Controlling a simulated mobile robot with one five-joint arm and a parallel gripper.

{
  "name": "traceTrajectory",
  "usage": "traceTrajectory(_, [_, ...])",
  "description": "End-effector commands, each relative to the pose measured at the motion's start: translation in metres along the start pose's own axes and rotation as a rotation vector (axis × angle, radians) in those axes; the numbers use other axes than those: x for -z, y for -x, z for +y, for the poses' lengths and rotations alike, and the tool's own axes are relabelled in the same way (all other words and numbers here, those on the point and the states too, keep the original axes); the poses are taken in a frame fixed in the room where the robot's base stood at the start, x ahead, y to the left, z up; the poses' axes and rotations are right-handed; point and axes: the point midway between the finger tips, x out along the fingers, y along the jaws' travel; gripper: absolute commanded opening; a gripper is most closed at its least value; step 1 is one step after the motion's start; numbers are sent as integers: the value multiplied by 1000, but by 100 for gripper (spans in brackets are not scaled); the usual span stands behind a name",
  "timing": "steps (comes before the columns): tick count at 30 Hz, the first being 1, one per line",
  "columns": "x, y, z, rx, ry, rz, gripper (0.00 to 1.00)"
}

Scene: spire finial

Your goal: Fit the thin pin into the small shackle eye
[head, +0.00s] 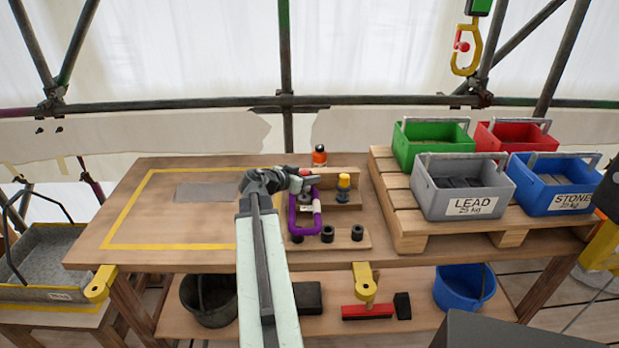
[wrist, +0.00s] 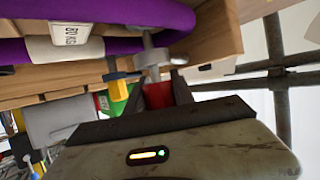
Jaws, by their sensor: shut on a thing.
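My gripper (head: 306,174) is over the middle of the bench, at the top end of a purple sling loop (head: 318,218). I cannot tell whether the stem touches anything. The small shackle eye cannot be made out clearly in either view.
A yellow-topped piece (head: 343,181) stands on a wooden block right of my gripper. An orange-and-black bottle (head: 319,155) stands behind. A pallet (head: 400,215) with several weight boxes is at right. The yellow-taped area (head: 150,215) at left is mostly clear.

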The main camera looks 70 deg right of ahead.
Motion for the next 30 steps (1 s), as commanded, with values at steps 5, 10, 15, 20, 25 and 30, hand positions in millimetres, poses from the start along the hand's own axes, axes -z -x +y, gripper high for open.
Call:
traceTrajectory(5, [-5,-2,0,0,0,0,0])
traceTrajectory(10, [-9,-4,0,0,0,0,0])
traceTrajectory(15, [-11,-5,0,0,0,0,38])
traceTrajectory(20, [-11,-4,-1,2,0,0,55])
traceTrajectory(25, [-11,-4,-2,5,0,-1,55])
traceTrajectory(30, [-10,3,-2,8,0,-2,55])
